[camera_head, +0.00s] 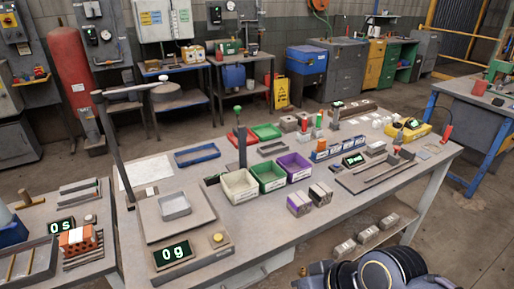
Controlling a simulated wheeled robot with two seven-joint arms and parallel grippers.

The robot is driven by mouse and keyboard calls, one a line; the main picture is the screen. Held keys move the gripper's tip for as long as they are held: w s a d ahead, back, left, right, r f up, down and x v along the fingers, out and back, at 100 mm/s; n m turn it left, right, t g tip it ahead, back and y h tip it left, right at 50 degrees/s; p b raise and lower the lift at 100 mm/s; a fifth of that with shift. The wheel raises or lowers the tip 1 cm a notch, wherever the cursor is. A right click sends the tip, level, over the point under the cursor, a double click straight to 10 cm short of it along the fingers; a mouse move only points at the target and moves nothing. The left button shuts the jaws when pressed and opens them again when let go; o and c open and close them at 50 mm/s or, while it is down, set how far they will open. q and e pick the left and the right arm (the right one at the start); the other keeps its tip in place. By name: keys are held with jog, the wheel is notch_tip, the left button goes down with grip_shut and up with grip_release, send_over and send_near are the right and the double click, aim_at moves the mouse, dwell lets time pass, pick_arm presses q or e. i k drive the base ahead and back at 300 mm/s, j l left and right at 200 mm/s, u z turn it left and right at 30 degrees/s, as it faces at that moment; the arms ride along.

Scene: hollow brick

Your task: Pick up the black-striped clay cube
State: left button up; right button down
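More pale cubes (343,248) (366,237) (389,221) lie on the lower shelf. They are too small for me to tell surely which is the black-striped one. Neither of my gripper's fingertips shows. Dark rounded parts at the bottom right seem to be my own arm.
A scale with a tray (174,205) reads 0 g at the table's left. Cream (239,187), green (269,178) and purple (295,168) bins stand mid-table. An orange brick (77,240) sits on the left side table. Table front between scale and cubes is clear.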

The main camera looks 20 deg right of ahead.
aim_at(320, 195)
jog(key=k+z, duration=0.1)
jog(key=z, duration=1.25)
jog(key=i+l+u, duration=0.1)
jog(key=u, duration=0.6)
jog(key=i+l+u, duration=0.35)
jog(key=l, duration=0.2)
jog(key=i+l+u, duration=0.2)
jog(key=l, duration=0.15)
jog(key=l+u, duration=0.15)
jog(key=l, duration=0.15)
jog(key=i+l, duration=0.1)
jog(key=l, duration=0.2)
jog(key=i+l, duration=0.1)
jog(key=l, duration=0.2)
